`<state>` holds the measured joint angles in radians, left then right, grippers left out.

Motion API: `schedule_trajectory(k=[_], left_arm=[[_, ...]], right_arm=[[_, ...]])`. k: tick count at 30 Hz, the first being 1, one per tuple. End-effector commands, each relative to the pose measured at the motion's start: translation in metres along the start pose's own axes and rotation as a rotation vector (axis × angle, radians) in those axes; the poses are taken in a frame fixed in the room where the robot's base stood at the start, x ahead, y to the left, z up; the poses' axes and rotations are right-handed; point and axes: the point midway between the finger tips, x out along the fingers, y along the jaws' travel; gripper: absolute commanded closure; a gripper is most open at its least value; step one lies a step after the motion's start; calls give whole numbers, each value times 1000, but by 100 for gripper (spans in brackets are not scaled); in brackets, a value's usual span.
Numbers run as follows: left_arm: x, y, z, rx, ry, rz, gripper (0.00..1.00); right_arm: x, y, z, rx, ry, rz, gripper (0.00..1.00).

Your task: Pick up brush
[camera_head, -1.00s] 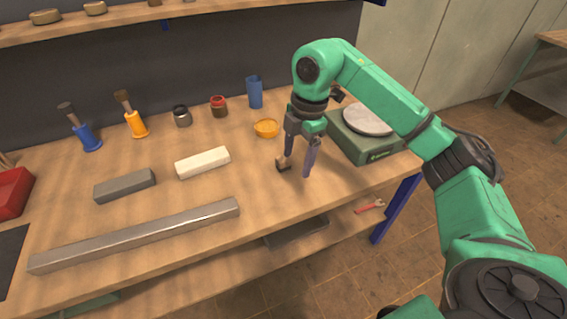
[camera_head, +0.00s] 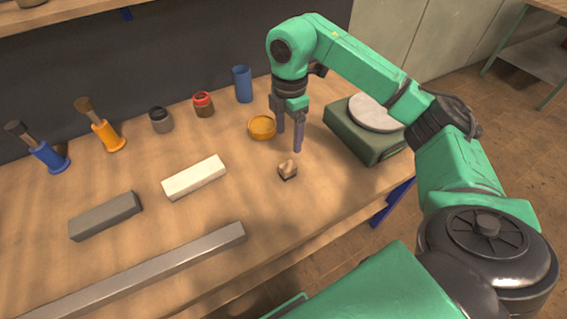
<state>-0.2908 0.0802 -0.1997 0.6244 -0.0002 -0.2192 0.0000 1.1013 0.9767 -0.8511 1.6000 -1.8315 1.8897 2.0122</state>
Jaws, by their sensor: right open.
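A small object with a tan wooden top and a dark underside (camera_head: 288,170), which looks like a short brush, sits on the wooden workbench. My right gripper (camera_head: 289,141) points down with its two fingers apart and nothing between them. It hangs just behind and above the small brush, apart from it as far as I can tell. Two other brush-like tools stand at the left, one in a blue holder (camera_head: 48,157) and one in an orange holder (camera_head: 107,136). My left gripper is not in view.
A green scale (camera_head: 370,140) with a round plate stands right of my gripper. A yellow dish (camera_head: 262,127), blue cup (camera_head: 243,84), red-topped jar (camera_head: 203,105) and dark jar (camera_head: 161,120) stand behind. A white block (camera_head: 195,177), grey block (camera_head: 105,215) and long metal bar (camera_head: 150,270) lie left.

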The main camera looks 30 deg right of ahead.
Motion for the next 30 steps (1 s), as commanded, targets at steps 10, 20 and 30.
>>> schedule_trajectory(k=[10, 20, 30], left_arm=[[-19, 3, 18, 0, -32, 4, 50], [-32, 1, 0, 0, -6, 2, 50], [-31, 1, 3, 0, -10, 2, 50]], right_arm=[[65, 0, -1, -1, 1, -3, 22], [113, 1, -2, -1, 1, 1, 22], [112, 2, -2, -1, 1, 1, 99]])
